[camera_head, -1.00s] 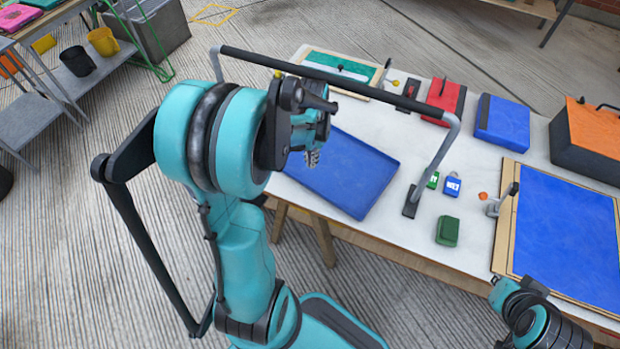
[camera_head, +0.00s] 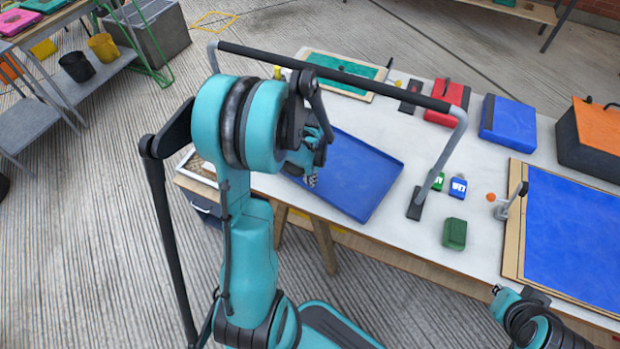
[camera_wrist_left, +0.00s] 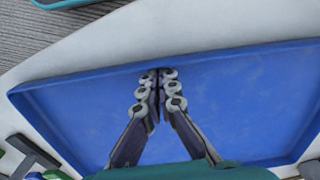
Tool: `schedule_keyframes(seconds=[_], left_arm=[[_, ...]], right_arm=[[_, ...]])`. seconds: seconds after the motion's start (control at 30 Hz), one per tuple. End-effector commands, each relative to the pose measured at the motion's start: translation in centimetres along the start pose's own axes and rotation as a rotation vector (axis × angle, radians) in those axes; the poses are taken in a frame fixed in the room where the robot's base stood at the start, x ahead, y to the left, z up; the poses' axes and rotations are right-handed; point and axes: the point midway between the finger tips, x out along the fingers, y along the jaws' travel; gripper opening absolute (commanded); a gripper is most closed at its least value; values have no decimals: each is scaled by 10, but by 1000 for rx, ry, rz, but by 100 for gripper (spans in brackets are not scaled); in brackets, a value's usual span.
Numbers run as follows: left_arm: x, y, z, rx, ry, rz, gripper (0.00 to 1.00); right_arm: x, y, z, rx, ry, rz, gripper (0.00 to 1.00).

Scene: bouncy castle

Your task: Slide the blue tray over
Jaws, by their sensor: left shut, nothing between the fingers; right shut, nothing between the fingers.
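The blue tray (camera_head: 365,165) is shallow with a low raised rim and lies on the white-topped table, left of the barred metal handle. In the left wrist view the tray (camera_wrist_left: 235,105) fills most of the picture. My left gripper (camera_head: 311,180) is over the tray's left part, partly hidden by my arm. In the wrist view its fingertips (camera_wrist_left: 158,76) are together and empty, close to the inside of the tray's rim; I cannot tell whether they touch it. Part of my right arm shows at the lower right, but its gripper is not visible.
The barred handle (camera_head: 440,165) stands right of the tray. A blue panel in a wooden frame (camera_head: 575,235) is at the right. Red, blue and orange cases line the back.

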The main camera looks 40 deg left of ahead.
Motion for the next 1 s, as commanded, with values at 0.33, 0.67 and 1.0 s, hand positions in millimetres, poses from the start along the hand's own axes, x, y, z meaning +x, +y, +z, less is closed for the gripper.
schedule_keyframes(seconds=[0.33,0.67,1.0], left_arm=[[0,0,19,-2,-1,0,0],[0,0,30,-1,-2,-1,0],[-31,4,24,2,-2,-1,0]], right_arm=[[1,0,0,0,0,0,0],[1,0,1,0,0,0,0],[-19,0,-14,0,0,0,0]])
